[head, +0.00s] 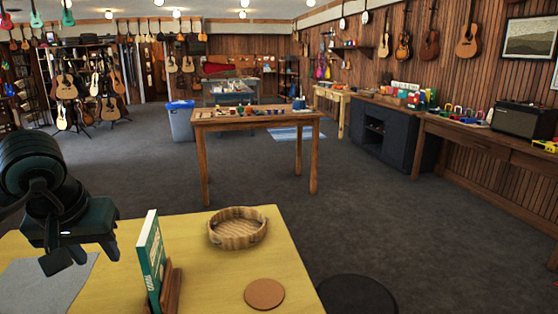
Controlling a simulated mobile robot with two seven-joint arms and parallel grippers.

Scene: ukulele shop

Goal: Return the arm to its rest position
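My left gripper (88,254) hangs at the left of the head view, over the yellow table (210,285). Its two dark fingers are apart, with nothing seen between them. It is to the left of a green book (150,258) that stands upright in a wooden holder (172,288). My dark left arm comes in from the left edge. My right gripper is not in view.
A round wooden tray (238,232) and a brown coaster (264,294) sit on the yellow table. A grey cloth (45,282) lies below the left arm. A dark round seat (357,296) is at the right. A wooden table (256,117) stands beyond open carpet.

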